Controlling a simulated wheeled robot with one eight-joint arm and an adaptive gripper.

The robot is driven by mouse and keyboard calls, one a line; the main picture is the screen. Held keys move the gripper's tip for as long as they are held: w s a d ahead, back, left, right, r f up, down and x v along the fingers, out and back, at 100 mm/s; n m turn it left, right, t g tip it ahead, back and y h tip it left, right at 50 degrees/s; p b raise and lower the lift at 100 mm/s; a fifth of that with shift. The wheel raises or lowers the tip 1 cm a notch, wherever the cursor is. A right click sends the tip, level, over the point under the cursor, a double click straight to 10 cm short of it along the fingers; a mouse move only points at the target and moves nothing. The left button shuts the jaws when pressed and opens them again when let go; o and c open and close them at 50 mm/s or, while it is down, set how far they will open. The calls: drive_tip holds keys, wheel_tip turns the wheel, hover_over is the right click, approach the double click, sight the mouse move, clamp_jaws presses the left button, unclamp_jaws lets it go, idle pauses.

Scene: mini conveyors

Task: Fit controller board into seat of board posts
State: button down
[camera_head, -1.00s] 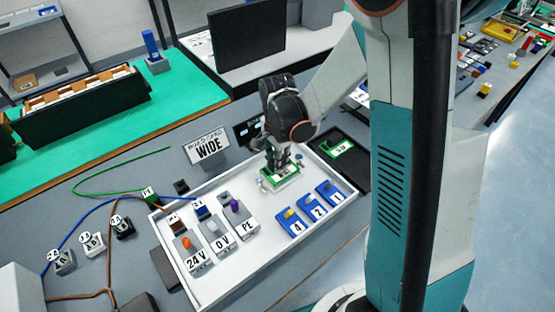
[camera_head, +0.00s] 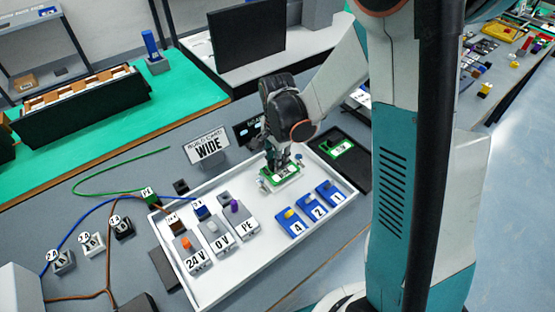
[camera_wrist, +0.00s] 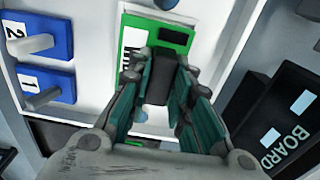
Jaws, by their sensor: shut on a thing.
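The controller board (camera_head: 281,180) is a green-edged board with a white label. It sits at the back of the white tray, under my gripper (camera_head: 277,163). In the wrist view, my gripper (camera_wrist: 160,88) is shut on a dark part of the board (camera_wrist: 180,38). A small bluish post (camera_head: 299,157) stands beside the board's right end. Another bluish spot shows under the fingers in the wrist view. The seat is hidden by the board and fingers, so I cannot tell whether the board is fully down on the posts.
The white tray (camera_head: 285,262) also holds blue switches (camera_head: 292,222) and grey terminal blocks (camera_head: 216,237). A second green board (camera_head: 342,148) lies in a black tray at right. Loose wires lie at left.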

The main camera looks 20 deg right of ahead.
drive_tip(key=shift+f+b, duration=1)
drive_tip(key=shift+f, duration=0.2)
drive_tip(key=c, duration=1.4)
unclamp_jaws()
drive_tip(key=shift+r, duration=0.1)
drive_tip(key=shift+o, duration=0.2)
wheel_tip(320, 180, up, 12)
drive_tip(key=shift+r, duration=0.1)
